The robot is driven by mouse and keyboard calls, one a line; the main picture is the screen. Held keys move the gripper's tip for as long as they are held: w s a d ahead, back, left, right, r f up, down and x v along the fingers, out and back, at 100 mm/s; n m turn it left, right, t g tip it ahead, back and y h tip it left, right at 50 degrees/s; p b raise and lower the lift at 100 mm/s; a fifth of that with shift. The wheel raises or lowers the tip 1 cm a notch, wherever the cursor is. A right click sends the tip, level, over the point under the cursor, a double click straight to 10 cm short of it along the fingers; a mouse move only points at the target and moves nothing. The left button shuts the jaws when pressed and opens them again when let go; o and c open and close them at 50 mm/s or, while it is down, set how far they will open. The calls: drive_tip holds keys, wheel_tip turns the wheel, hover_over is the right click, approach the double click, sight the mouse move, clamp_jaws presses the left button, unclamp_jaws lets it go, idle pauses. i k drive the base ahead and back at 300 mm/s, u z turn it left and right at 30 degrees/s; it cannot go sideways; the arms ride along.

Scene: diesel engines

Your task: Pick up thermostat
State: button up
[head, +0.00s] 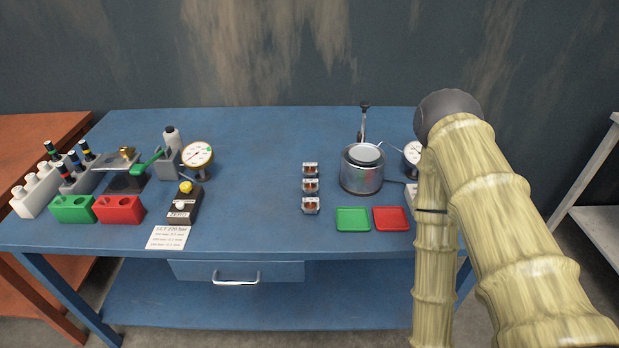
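Three small metal parts with copper-coloured centres stand in a column near the middle of the blue table; they look like thermostats. The back thermostat (310,169), the middle thermostat (311,186) and the front thermostat (311,206) look alike and sit upright. My arm comes in from the lower right and rises in front of the table's right end. My gripper is not visible, so its state and any hold do not show. The arm hides the right part of the table and part of a gauge.
A metal pot (362,170) stands right of the thermostats, with a green tray (353,219) and a red tray (390,218) in front. Further left are a gauge (197,156), a control box (184,202), a green bin (73,209) and a red bin (119,210). The table between is clear.

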sight(310, 169)
drive_tip(key=u, duration=2.95)
drive_tip(key=k, duration=1.3)
drive_tip(key=z, duration=1.8)
